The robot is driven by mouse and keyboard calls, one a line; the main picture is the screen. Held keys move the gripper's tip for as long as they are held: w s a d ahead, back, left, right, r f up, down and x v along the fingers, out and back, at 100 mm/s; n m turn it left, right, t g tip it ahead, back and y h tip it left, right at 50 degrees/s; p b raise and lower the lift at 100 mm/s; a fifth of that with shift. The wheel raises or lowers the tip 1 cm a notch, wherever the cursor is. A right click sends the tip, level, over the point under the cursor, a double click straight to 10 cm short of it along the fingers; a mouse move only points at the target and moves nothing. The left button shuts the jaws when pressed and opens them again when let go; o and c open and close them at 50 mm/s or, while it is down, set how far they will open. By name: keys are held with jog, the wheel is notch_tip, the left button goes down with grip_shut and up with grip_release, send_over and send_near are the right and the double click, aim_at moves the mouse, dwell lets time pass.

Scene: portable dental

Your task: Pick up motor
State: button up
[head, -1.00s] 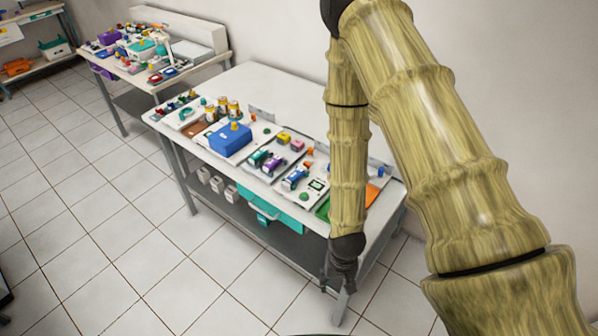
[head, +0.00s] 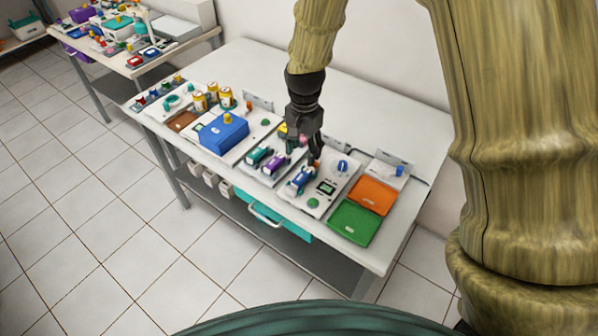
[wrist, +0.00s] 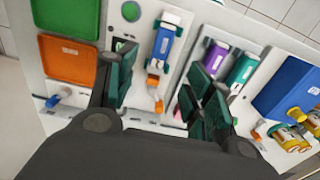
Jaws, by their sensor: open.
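A blue and white motor-like cylinder (head: 301,180) lies on a light panel near the right-middle of the table. In the wrist view the blue and white cylinder (wrist: 166,42) has an orange end piece (wrist: 154,90) toward my gripper. My gripper (head: 310,152) hangs just behind and above it, pointing down. In the wrist view my gripper (wrist: 163,92) is open and empty, with the orange piece between its fingers. Similar purple (head: 275,162) and green (head: 258,154) cylinders lie on the neighbouring panel; the pictures do not label which is the motor.
An orange tray (head: 374,195) and a green tray (head: 354,222) lie to the right. A blue box (head: 222,133) and yellow-topped cans (head: 226,97) stand to the left. A small display (head: 327,187) sits beside the blue and white cylinder.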

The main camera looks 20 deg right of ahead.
aim_at(303, 175)
jog(key=shift+s+f+p, duration=0.4)
jog(key=shift+s+f, duration=0.4)
jog(key=shift+f, duration=0.2)
jog(key=f, duration=0.1)
jog(key=w+f, duration=0.1)
jog(key=f, duration=0.1)
jog(key=shift+w+a, duration=0.1)
jog(key=shift+w, duration=0.2)
jog(key=shift+s+r, duration=0.1)
jog(key=shift+s, duration=0.25)
jog(key=shift+p, duration=0.45)
jog(key=f, duration=0.1)
jog(key=w+f+p, duration=0.1)
jog(key=shift+f, duration=0.35)
jog(key=shift+s+f+p, duration=0.1)
jog(key=shift+f+p, duration=0.25)
jog(key=shift+f, duration=0.9)
